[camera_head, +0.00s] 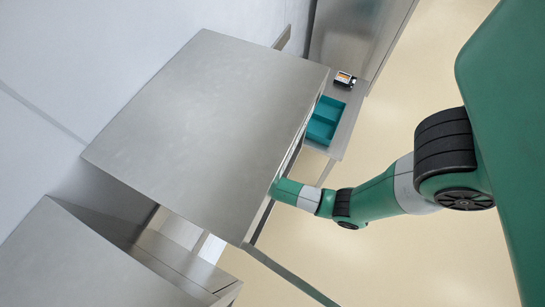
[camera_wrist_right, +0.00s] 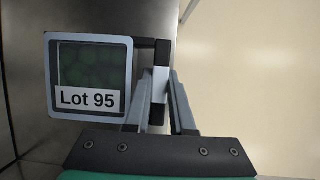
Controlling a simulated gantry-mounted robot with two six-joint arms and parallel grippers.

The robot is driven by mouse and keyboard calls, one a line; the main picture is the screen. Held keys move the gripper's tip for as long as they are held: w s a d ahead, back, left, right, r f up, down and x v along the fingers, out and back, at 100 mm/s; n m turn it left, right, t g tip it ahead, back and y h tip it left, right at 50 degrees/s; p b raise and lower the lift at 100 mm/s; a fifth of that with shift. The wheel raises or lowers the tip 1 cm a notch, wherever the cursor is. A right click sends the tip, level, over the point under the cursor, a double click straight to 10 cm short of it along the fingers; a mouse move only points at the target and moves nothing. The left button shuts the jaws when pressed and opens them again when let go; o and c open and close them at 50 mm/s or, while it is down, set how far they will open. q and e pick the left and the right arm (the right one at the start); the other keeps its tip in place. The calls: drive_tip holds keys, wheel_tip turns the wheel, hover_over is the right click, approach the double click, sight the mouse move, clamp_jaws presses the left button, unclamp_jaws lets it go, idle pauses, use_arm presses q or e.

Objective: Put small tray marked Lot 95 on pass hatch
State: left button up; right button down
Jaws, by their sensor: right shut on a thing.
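The small tray marked Lot 95 (camera_wrist_right: 125,72) shows in the right wrist view. It has a pale grey rim, dark green contents and a white label reading "Lot 95". My right gripper (camera_wrist_right: 160,88) is shut on a dark handle with a white band at the tray's right side. In the head view my right arm reaches in under a large steel top, which hides the gripper and the tray. My left gripper is in neither view. I cannot tell for sure which steel part is the pass hatch.
The large steel top (camera_head: 205,135) fills the middle of the head view. Behind its right edge, a steel shelf (camera_head: 346,128) bears a teal divided bin (camera_head: 324,120) and a small dark labelled object (camera_head: 344,79). Another steel surface (camera_head: 70,265) is at lower left. Beige floor (camera_head: 430,70) is open at right.

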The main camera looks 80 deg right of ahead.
drive_tip(key=shift+s+f, duration=0.1)
drive_tip(key=shift+f, duration=0.65)
wheel_tip(320, 180, down, 5)
drive_tip(key=shift+b, duration=0.6)
drive_tip(key=shift+f+b, duration=0.35)
drive_tip(key=shift+f, duration=0.1)
drive_tip(key=shift+p, duration=0.4)
drive_tip(key=c, duration=0.7)
unclamp_jaws()
drive_tip(key=c, duration=0.3)
